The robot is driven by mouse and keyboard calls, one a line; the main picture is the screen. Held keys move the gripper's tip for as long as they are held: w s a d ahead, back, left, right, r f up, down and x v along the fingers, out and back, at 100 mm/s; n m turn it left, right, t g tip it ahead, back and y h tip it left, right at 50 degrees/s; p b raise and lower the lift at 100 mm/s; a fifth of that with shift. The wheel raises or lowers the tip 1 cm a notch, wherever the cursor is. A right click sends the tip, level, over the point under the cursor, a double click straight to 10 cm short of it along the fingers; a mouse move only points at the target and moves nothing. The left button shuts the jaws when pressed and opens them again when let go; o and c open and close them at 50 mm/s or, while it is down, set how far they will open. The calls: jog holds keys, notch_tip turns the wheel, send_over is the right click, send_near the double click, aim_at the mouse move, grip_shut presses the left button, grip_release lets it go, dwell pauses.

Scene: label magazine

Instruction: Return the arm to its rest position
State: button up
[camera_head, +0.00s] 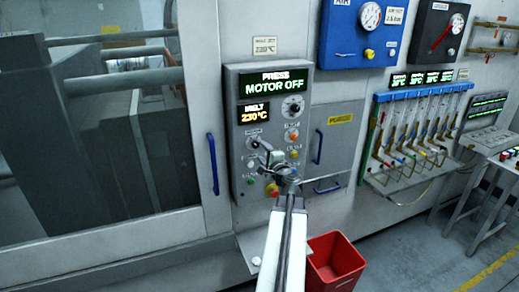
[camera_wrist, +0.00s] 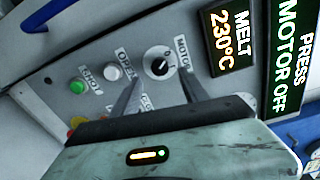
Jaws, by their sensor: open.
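My arm (camera_head: 284,240) reaches up from the bottom of the head view to the grey control panel (camera_head: 236,120). My gripper (camera_head: 264,152) is in front of the panel's lower left part. In the wrist view the two fingers of my gripper (camera_wrist: 160,82) are apart, with nothing held between them. A black rotary knob (camera_wrist: 158,61) with a white pointer, beside a label reading MOTOR, shows just past the fingertips. I cannot tell whether the fingers touch the panel. The display (camera_head: 272,85) reads PRESS MOTOR OFF.
A white button (camera_wrist: 113,73) and a green button (camera_wrist: 77,87) are near the fingers. A blue door handle (camera_head: 213,165) is left of the panel. A red bin (camera_head: 335,262) stands on the floor below right. A hose rack (camera_head: 420,92) is further right.

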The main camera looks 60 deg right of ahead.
jog(key=shift+v, duration=1.25)
